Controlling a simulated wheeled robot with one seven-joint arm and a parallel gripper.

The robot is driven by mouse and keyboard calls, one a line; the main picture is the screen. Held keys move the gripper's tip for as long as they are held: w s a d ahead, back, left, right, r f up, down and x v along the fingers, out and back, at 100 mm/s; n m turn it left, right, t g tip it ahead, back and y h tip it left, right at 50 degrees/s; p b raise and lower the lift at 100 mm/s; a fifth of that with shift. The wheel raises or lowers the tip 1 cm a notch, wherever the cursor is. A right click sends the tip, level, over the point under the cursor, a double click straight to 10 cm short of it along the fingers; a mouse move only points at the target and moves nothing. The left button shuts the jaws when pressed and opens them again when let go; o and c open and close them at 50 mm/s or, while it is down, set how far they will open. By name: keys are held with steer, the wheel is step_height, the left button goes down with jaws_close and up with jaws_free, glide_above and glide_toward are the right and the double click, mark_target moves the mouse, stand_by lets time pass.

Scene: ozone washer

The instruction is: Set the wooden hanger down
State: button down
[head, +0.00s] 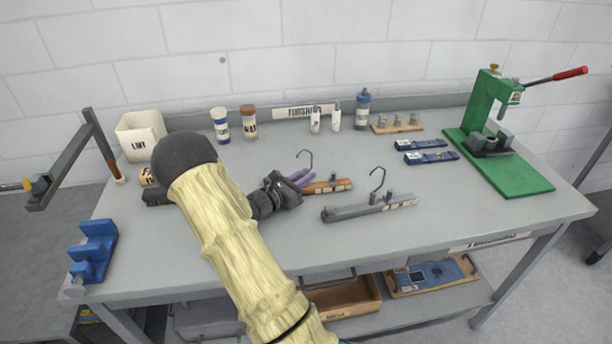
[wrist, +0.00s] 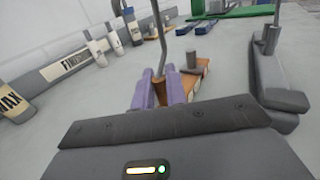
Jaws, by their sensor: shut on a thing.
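The wooden hanger (head: 328,186) is at the middle of the grey bench, orange-brown with a metal hook standing up. My gripper (head: 302,178) reaches it from the left, its purple fingers shut on the hanger's left part near the hook. In the wrist view, the purple fingers (wrist: 158,90) close around the wooden hanger (wrist: 190,83), and the hook rises between them. The hanger looks level and at or very near the bench top; I cannot tell whether it touches. Its left end is hidden by the gripper.
A grey hanger (head: 360,208) lies close in front and to the right. Bottles, a FINISHING sign (head: 304,111) and a wooden block with knobs (head: 397,126) line the back. A green press (head: 492,130) stands right. A blue stand (head: 93,250) is at left. The front bench is clear.

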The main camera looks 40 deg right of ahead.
steer(key=c, duration=1.4)
jaws_free()
steer(key=shift+a+r, duration=0.1)
steer(key=shift+r, duration=0.05)
steer(key=a, duration=0.8)
steer(key=a+b, duration=0.1)
steer(key=a, duration=0.3)
steer(key=shift+s, duration=0.25)
steer(key=shift+c, duration=0.7)
steer(key=shift+d, duration=0.1)
